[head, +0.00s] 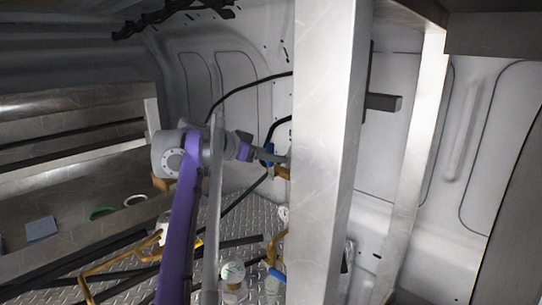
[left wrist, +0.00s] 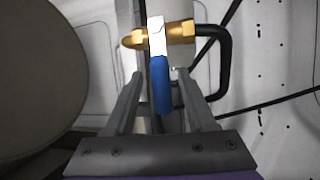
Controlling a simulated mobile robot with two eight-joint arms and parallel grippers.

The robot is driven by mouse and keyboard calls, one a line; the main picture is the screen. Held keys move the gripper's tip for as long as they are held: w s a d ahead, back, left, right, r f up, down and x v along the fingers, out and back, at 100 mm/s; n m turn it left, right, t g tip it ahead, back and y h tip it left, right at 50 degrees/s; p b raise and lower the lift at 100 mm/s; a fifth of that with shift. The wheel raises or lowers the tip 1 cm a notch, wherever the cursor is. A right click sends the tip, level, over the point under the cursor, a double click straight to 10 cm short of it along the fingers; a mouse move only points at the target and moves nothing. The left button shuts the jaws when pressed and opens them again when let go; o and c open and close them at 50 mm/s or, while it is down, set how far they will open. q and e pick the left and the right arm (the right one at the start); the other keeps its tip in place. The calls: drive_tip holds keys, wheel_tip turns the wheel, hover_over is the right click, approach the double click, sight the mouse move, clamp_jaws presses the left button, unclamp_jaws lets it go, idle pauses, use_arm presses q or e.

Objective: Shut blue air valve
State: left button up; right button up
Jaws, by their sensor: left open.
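The air valve has a blue handle (left wrist: 161,86) and a brass body (left wrist: 181,31) in the left wrist view, with a black hose bending off to its right. The handle hangs down from the silver middle of the body. My left gripper (left wrist: 158,78) is open, with one finger on each side of the blue handle; I cannot tell whether either finger touches it. In the head view, my left gripper (head: 272,160) reaches the blue handle (head: 268,150) beside the metal post, which hides part of the valve. My right gripper is not in view.
A wide metal post (head: 325,150) stands just right of the valve. Black hoses run along the white wall behind. Below are brass-coloured pieces (head: 274,245), another blue part (head: 277,274) and a round-topped jar (head: 233,271). A large round dark shape (left wrist: 35,85) fills the left wrist view's left side.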

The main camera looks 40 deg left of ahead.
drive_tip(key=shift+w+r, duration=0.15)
use_arm(q)
drive_tip(key=v, duration=1)
drive_tip(key=shift+s+r, duration=0.15)
drive_tip(key=shift+s, duration=0.2)
drive_tip(key=shift+a, duration=0.2)
